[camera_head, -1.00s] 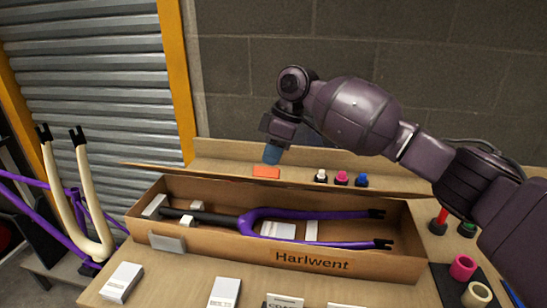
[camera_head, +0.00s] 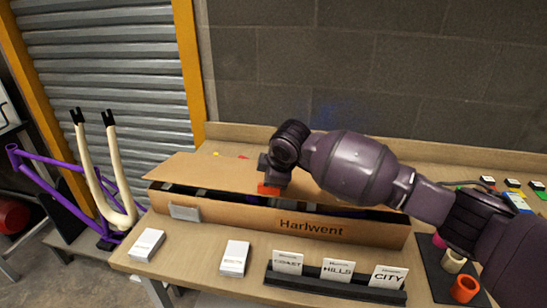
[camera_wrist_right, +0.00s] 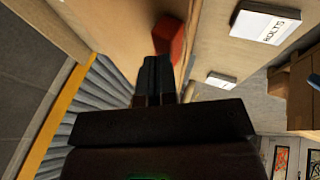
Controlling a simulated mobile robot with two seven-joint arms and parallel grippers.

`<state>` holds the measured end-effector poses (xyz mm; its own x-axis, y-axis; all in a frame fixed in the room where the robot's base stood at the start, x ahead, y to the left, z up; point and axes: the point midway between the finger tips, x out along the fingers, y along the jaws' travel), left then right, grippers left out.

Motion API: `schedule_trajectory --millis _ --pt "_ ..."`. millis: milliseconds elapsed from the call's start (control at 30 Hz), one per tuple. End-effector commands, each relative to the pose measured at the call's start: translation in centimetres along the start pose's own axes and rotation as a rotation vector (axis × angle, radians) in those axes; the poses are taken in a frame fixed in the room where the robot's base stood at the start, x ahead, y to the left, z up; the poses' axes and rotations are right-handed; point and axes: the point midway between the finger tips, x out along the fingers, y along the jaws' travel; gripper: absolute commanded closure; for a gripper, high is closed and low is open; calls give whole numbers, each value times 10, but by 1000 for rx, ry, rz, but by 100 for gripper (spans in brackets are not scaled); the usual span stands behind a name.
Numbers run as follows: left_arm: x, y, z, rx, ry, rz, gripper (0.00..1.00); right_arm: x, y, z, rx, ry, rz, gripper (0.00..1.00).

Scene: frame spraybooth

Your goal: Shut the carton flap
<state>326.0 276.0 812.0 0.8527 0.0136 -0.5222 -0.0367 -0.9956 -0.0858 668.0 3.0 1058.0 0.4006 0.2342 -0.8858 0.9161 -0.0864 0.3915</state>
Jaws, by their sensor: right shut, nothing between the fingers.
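The carton (camera_head: 360,232), marked "Harlwent", lies on the bench. Its brown cardboard flap (camera_head: 205,172) now leans forward over the box and hides most of the inside. A dark gap shows between the flap's front edge and the front wall, with a bit of purple at the right. An orange-red tab (camera_head: 267,189) sits at the flap's front edge. My right gripper (camera_head: 268,172) is shut and empty, at the tab; contact is unclear. In the right wrist view the shut fingers (camera_wrist_right: 154,66) are beside the red tab (camera_wrist_right: 172,38). My left gripper is not in view.
Two white boxes (camera_head: 147,245) (camera_head: 234,258) and a black card holder (camera_head: 300,281) stand in front of the carton. Coloured rings (camera_head: 464,288) lie at the right. A purple frame with a cream fork (camera_head: 108,195) stands left. A wall is behind the bench.

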Motion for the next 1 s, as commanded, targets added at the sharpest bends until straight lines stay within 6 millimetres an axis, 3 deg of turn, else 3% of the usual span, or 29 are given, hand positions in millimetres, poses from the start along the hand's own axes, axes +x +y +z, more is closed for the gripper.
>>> schedule_trajectory --millis 400,1000 --pt "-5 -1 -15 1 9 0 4 27 -26 6 -20 -6 67 100" --pt "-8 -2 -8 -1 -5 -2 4 34 -32 9 -19 -11 61 100"
